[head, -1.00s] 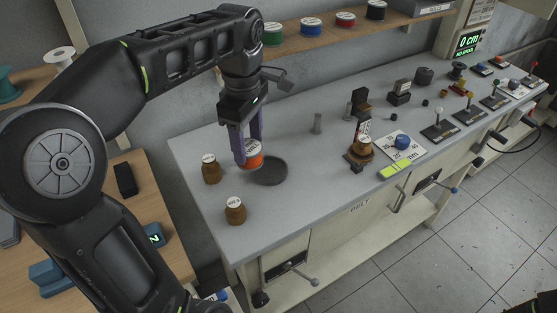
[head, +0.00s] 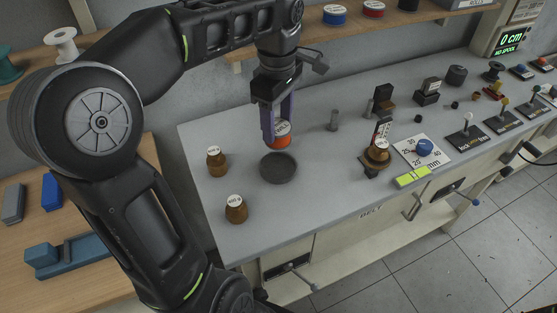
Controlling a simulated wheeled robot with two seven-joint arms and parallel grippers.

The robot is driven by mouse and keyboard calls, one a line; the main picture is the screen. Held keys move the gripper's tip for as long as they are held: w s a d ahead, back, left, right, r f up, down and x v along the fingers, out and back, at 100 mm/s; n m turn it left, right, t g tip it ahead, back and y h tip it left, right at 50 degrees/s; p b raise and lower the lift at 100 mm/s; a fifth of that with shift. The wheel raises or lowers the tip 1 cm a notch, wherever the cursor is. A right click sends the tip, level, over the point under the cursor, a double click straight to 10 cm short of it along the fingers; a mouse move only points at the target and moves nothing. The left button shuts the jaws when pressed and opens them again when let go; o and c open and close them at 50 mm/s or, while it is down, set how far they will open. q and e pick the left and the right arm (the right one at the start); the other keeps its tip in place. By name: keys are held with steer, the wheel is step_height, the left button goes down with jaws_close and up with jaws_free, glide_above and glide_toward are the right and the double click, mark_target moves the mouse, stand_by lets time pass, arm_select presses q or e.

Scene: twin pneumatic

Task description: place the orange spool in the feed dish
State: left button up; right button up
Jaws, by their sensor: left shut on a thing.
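The orange spool (head: 280,141), with a white label on its top, is held between the purple fingers of my left gripper (head: 279,128). The gripper is shut on it and points down. The dark round feed dish (head: 279,174) sits on the grey bench, just below and in front of the spool in the picture. The spool shows at the dish's far edge and overlaps little of it. I cannot tell how high the spool is above the bench. My right gripper is not in view.
Brown jars (head: 217,162) and (head: 236,209) stand left of the dish. A shelf (head: 310,35) with spools runs behind.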

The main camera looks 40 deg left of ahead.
mark_target(277, 141)
arm_select(q)
step_height(277, 141, down, 5)
steer(key=shift+f, duration=0.2)
steer(key=shift+f, duration=0.1)
step_height(277, 141, down, 4)
steer(key=shift+r, duration=0.2)
steer(key=shift+f, duration=0.15)
steer(key=o, duration=1.5)
